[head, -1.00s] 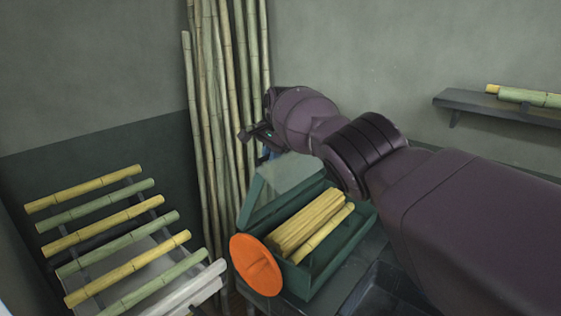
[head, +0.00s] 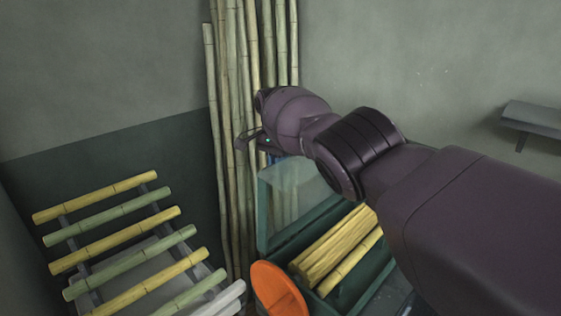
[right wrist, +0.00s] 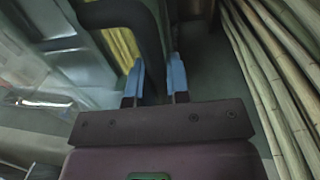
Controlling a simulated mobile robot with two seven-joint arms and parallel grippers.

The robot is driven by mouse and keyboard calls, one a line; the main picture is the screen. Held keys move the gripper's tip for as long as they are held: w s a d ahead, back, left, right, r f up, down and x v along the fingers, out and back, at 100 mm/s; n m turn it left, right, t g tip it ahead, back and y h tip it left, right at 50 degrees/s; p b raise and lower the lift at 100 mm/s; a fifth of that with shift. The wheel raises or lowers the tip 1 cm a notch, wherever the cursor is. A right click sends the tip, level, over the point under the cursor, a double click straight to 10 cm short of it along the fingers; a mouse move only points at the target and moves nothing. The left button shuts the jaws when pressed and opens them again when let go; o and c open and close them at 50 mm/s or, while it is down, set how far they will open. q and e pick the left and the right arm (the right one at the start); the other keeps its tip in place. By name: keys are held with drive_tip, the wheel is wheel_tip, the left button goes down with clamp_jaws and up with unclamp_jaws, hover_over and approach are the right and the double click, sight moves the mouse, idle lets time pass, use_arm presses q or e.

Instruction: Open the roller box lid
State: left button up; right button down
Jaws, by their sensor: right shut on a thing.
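The roller box (head: 285,248) is a dark green box right of centre in the head view, with yellow cane pieces (head: 335,245) inside. Its lid (head: 292,190), a clear panel in a green frame, stands raised and steeply tilted at the box's far left side. My right gripper (head: 272,156) is at the lid's upper edge. In the right wrist view its blue fingers (right wrist: 157,80) are shut on a dark curved bar of the lid (right wrist: 150,40). My right arm hides the box's right part. My left gripper is not in view.
An orange disc (head: 277,290) is at the box's front left. A rack of yellow and green canes (head: 120,240) stands at left. Tall canes (head: 235,100) lean in the corner behind the gripper. A wall shelf (head: 535,118) is at right.

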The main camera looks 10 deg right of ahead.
drive_tip(key=c, duration=1.2)
unclamp_jaws()
drive_tip(key=shift+d, duration=0.1)
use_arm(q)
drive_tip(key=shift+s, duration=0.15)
use_arm(e)
drive_tip(key=shift+o, duration=0.5)
drive_tip(key=shift+r, duration=0.25)
use_arm(q)
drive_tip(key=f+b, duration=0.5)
drive_tip(key=b, duration=0.1)
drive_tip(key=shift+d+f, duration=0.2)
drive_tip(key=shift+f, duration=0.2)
use_arm(e)
wheel_tip(320, 180, up, 10)
drive_tip(key=w+a, duration=0.1)
